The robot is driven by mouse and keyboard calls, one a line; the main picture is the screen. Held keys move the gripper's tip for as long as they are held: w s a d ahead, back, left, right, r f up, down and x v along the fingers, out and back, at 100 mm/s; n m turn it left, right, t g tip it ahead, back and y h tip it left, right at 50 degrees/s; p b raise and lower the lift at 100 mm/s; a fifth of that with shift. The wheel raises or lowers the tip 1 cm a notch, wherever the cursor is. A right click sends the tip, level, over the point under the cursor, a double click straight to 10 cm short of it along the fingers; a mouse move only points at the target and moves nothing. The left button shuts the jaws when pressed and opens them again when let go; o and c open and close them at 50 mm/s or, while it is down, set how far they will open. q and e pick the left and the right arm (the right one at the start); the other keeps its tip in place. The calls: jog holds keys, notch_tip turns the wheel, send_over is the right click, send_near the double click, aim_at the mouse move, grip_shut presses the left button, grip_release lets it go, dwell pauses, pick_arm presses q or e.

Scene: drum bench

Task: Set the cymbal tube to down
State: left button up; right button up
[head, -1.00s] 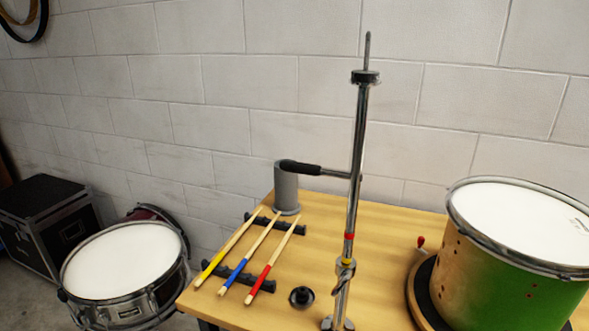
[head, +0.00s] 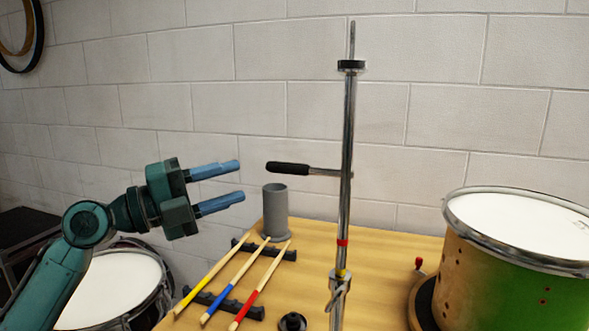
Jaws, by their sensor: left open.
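The cymbal tube (head: 347,130) is a thin chrome tube standing upright on the bench, with a black collar and a thin rod at its top. A side handle with a black grip (head: 288,168) sticks out to the left from it. My right gripper is out of view.
On the wooden bench (head: 385,250) are a grey cup (head: 275,208), several drumsticks on black rests (head: 225,304), a small black knob (head: 292,321) and a green drum (head: 520,265) at the right. A snare drum (head: 115,285) stands lower left. A block wall is behind.

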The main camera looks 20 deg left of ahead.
aim_at(294, 165)
pick_arm(q)
jog(key=p+x, duration=0.5)
jog(key=x, duration=0.6)
jog(key=shift+r+p, duration=0.15)
jog(key=shift+p, duration=0.15)
jog(key=shift+w+d, duration=0.2)
jog(key=shift+w, duration=0.1)
jog(key=shift+w+d, duration=0.15)
jog(key=shift+d, duration=0.1)
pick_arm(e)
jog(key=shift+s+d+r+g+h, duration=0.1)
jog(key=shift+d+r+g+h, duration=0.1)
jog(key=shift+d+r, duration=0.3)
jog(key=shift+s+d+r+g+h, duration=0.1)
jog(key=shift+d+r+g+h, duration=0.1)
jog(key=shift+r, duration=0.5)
pick_arm(q)
jog(key=shift+c, duration=0.4)
grip_shut()
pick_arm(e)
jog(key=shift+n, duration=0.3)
